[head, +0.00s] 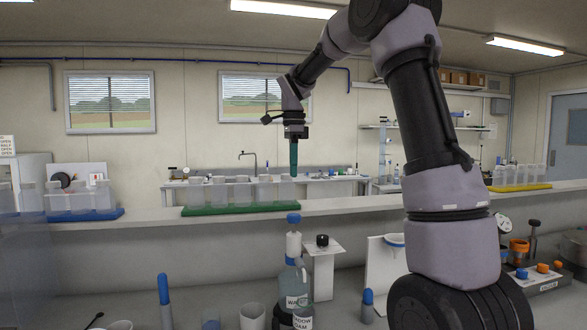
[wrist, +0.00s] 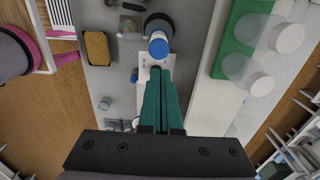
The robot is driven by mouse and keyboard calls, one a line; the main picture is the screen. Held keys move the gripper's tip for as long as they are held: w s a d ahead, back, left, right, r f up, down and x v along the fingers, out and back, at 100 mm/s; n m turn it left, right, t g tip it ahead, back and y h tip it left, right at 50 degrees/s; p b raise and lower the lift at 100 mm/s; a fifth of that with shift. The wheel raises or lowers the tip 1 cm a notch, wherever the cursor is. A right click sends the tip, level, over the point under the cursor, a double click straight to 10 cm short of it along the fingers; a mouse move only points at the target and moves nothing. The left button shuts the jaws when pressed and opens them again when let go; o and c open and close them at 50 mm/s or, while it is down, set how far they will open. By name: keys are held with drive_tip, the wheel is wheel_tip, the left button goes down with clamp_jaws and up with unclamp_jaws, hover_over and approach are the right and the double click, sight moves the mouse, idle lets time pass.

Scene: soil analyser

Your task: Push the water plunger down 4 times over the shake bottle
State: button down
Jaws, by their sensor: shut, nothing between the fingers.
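The water bottle (head: 290,280) stands on the bench in the head view, with a "WATER" label. Its white plunger neck (head: 293,246) rises from the top and carries a blue cap (head: 293,218); the blue cap (wrist: 158,46) also shows in the wrist view, just beyond my fingertips. My gripper (head: 294,174) has teal fingers, points straight down and is shut and empty. It is above the blue cap with a clear gap. A clear labelled vessel (head: 303,318) sits low in front of the water bottle, partly cut off; I cannot tell whether it is the shake bottle.
A raised shelf behind holds a green tray (head: 240,210) of clear containers. A white stand with a black knob (head: 322,240) is close right of the bottle. A blue-capped marker-like item (head: 164,290) stands left.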

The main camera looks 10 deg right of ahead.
sight(294, 215)
drive_tip(key=shift+r, duration=1.45)
drive_tip(key=shift+f, duration=0.1)
wheel_tip(294, 215, down, 14)
drive_tip(key=shift+r, duration=0.1)
drive_tip(key=shift+s+f, duration=0.1)
drive_tip(key=shift+f, duration=1.6)
wheel_tip(294, 215, up, 11)
drive_tip(key=shift+r, duration=0.15)
